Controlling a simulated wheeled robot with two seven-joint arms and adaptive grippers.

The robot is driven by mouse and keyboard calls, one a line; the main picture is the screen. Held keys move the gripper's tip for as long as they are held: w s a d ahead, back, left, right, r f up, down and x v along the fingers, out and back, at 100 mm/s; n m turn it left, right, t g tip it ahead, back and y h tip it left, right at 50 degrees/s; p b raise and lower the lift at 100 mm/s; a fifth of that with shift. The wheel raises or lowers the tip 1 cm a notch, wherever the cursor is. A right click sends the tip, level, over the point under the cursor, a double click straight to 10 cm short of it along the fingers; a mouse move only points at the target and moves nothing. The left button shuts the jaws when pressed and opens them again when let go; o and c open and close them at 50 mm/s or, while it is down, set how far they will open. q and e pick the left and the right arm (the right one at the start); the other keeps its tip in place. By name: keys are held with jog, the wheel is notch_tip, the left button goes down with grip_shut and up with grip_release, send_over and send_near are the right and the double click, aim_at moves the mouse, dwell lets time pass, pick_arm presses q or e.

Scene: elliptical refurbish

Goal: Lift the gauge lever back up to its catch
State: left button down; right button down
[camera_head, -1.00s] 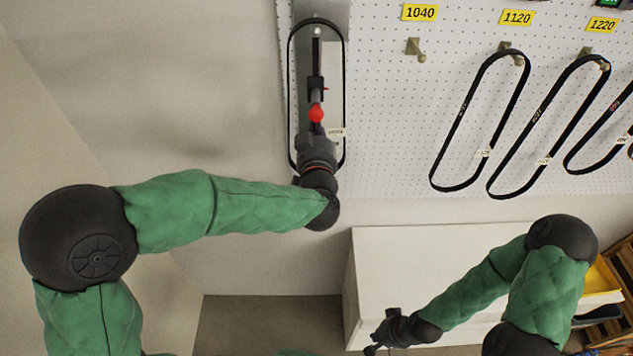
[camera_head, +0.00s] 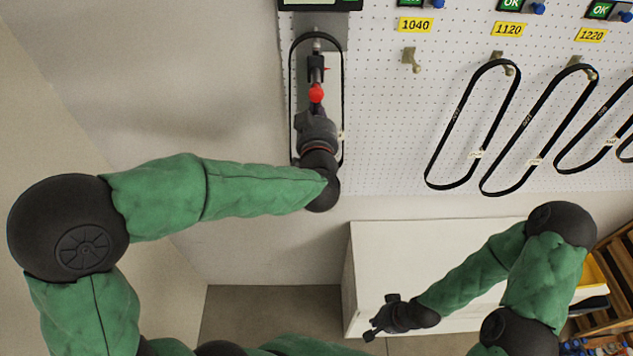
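The gauge is a grey vertical strip on the pegboard, with a dark sliding carriage (camera_head: 316,70) and a red-knobbed lever (camera_head: 316,93). A black belt (camera_head: 292,90) loops around the gauge, over a pin (camera_head: 316,46) at its top. The carriage sits a little below this pin. My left gripper (camera_head: 316,112) is directly below the red knob, at the lever. Its fingers are mostly hidden by its own body, so its grip does not show. My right gripper (camera_head: 370,332) is low, in front of the white cabinet, away from the gauge, and looks empty.
Several black belts (camera_head: 516,128) hang on hooks to the right, under yellow number labels (camera_head: 415,25). One hook (camera_head: 411,60) under the 1040 label is bare. A white cabinet (camera_head: 430,250) stands below the board. A display (camera_head: 320,4) is above the gauge.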

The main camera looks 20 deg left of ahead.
pick_arm(q)
jog(key=shift+r+p, duration=0.4)
jog(key=shift+r, duration=0.55)
jog(key=shift+s+f, duration=0.1)
jog(key=shift+f, duration=0.1)
jog(key=f+v, duration=0.1)
jog(key=v, duration=0.6)
jog(key=shift+f, duration=0.2)
jog(key=shift+d, duration=0.1)
jog(key=v, duration=1.1)
jog(key=shift+s, duration=0.4)
jog(key=shift+f, duration=0.1)
